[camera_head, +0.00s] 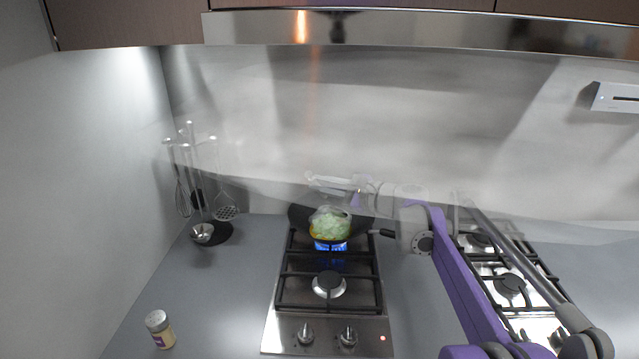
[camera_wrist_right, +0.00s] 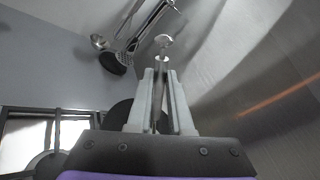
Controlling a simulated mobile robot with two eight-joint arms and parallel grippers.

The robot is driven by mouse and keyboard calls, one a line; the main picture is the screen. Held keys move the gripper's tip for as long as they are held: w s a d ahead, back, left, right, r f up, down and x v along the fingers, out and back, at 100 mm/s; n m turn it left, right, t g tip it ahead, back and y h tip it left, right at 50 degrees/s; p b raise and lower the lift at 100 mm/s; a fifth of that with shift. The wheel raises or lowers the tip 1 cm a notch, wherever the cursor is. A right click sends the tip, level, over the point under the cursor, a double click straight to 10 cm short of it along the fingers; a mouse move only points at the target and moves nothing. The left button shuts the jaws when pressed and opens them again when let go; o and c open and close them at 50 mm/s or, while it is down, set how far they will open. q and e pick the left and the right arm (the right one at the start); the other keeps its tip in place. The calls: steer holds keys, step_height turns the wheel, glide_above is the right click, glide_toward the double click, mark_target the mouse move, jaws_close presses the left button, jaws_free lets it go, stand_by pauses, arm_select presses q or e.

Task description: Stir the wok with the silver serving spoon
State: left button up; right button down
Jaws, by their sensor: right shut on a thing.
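The dark wok (camera_head: 298,216) sits on the rear burner of the hob, with green and yellow food (camera_head: 330,223) in it and a blue flame beneath. Its handle points right. My right gripper (camera_head: 322,181) is above the wok, reached in from the right. In the right wrist view, the right gripper (camera_wrist_right: 160,85) is shut on the silver serving spoon (camera_wrist_right: 161,66), whose shiny end sticks out past the fingertips. I cannot clearly make out the spoon in the head view. A dark part of the wok (camera_wrist_right: 122,113) shows behind the fingers. My left gripper is not in view.
A utensil stand (camera_head: 214,234) with several hanging tools is left of the hob. A spice jar (camera_head: 160,329) stands at the front left. A second hob (camera_head: 510,285) lies to the right, partly behind my arm. The left counter is mostly clear.

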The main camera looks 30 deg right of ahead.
steer(key=d+f, duration=0.1)
steer(key=w+d+f+b, duration=0.1)
steer(key=f, duration=0.1)
steer(key=shift+w+d+f, duration=0.15)
steer(key=shift+d+f, duration=0.05)
steer(key=shift+f, duration=0.1)
stand_by(0.3)
stand_by(0.5)
steer(key=shift+w, duration=0.1)
